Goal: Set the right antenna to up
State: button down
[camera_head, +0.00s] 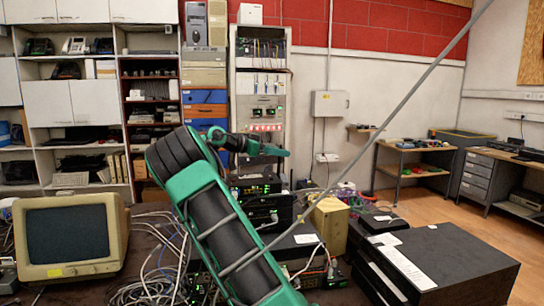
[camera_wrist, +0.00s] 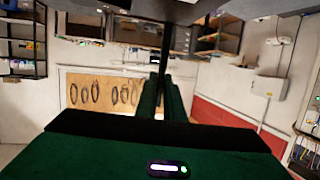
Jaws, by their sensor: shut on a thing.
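In the wrist view my gripper (camera_wrist: 163,92) has its two green fingers close together on a thin dark rod, the antenna (camera_wrist: 165,48). The antenna runs straight between the fingers and on toward a dark grey body (camera_wrist: 125,9) at the top edge, which looks like the device casing. In the head view my gripper (camera_head: 281,152) points right, above the black network devices (camera_head: 258,186) on the table.
A beige monitor (camera_head: 68,240) stands at the left among loose cables (camera_head: 155,280). A large black box (camera_head: 440,262) fills the right front, and a yellowish box (camera_head: 329,226) stands behind it. A rack (camera_head: 262,95) rises behind my gripper. The floor at right is open.

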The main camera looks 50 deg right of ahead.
dwell(0.3)
jog(key=c, duration=1.9)
grip_release()
jog(key=shift+o, duration=0.2)
jog(key=v, duration=1)
jog(key=shift+w+a, duration=0.3)
